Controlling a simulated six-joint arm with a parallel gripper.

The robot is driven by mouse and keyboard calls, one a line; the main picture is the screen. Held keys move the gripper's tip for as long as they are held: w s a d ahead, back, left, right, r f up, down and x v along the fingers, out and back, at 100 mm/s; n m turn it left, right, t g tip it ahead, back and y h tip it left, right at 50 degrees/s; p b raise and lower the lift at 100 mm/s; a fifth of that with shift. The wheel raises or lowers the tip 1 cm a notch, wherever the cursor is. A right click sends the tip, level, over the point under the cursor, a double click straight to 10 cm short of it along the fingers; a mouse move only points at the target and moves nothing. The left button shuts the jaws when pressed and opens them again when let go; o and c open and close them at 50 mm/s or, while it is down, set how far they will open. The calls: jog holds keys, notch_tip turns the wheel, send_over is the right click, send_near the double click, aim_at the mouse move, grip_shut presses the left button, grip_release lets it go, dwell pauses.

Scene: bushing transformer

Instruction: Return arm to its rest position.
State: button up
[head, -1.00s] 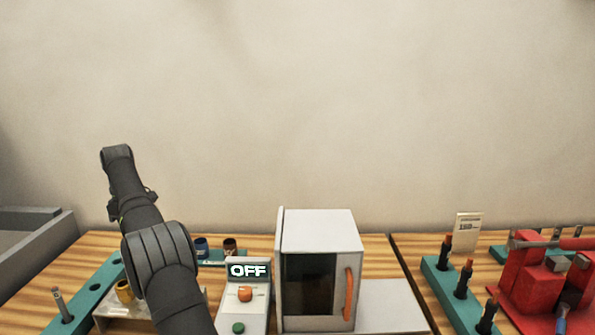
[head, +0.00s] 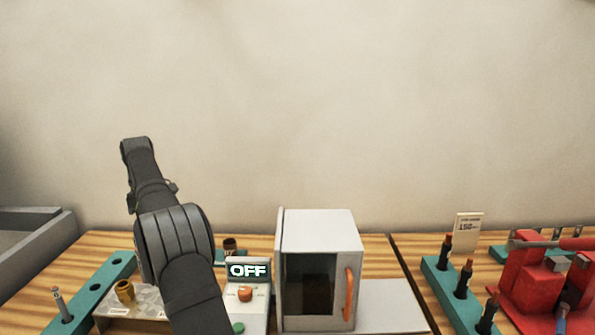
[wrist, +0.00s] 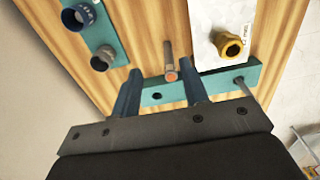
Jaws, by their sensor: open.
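My gripper (wrist: 160,88) shows in the wrist view with its two blue-grey fingers apart and nothing clamped between them. A copper-tipped rod (wrist: 171,72) shows between the fingertips in the picture, with gaps on both sides; I cannot tell its height or what supports it. In the head view my arm rises at the left, over the teal rack and grey plate, and its fingers cannot be made out there.
A teal rack (head: 88,290) holds a pin (head: 58,302). A brass bushing (head: 124,291) stands on a plate. An OFF-display control box (head: 246,292), a white oven (head: 319,232), another teal rack (head: 439,281) and a red press (head: 530,282) stand rightward. Above the bench is free.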

jog(key=d+r, duration=0.4)
jog(key=d, duration=0.2)
jog(key=s+a+r, duration=0.7)
jog(key=s+a, duration=0.4)
jog(key=s, duration=0.2)
notch_tip(320, 180, down, 16)
jog(key=shift+w+d, duration=0.25)
jog(key=shift+w, duration=0.2)
jog(key=shift+f, duration=0.1)
jog(key=o, duration=1.3)
jog(key=shift+c, duration=0.2)
jog(key=shift+o, duration=0.2)
jog(key=s+d+r+t, duration=0.1)
jog(key=s+r, duration=0.2)
jog(key=r, duration=0.5)
jog(key=shift+t+y, duration=0.3)
jog(key=shift+y, duration=0.1)
jog(key=s+d+r+t+y, duration=0.1)
jog(key=s+d+r, duration=0.15)
jog(key=r, duration=0.25)
jog(key=s+d+r+t, duration=0.1)
jog(key=s+r, duration=0.2)
jog(key=r, duration=0.2)
jog(key=x, duration=0.9)
jog(key=shift+w+f, duration=0.15)
jog(key=shift+w, duration=0.1)
jog(key=shift+a, duration=0.1)
